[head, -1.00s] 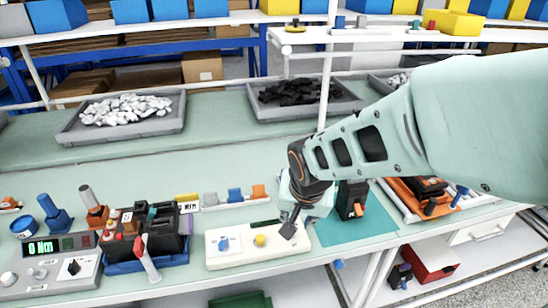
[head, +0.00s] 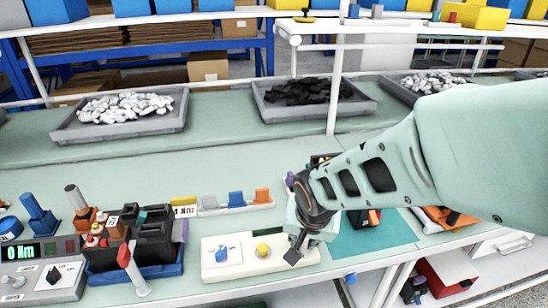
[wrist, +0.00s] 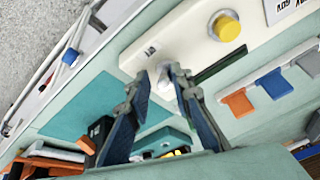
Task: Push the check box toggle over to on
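The check box (head: 222,268) is a long cream box near the front edge of the bench, with a blue knob (head: 221,253) and a yellow button (head: 263,250) on top. My gripper (head: 294,257) is over its right end and hides that part in the head view. In the wrist view the cream box (wrist: 185,28) lies just beyond my fingertips (wrist: 160,76). The fingers are apart, with a small whitish piece, apparently the toggle (wrist: 165,67), showing between them. Its tilt and any contact with the fingers cannot be made out.
A teal mat (head: 375,240) with a dark and orange device lies right of the box. A blue tray (head: 125,282) with black parts and a red-tipped upright handle (head: 132,268) stand left. A rack of coloured clips (head: 236,201) is behind.

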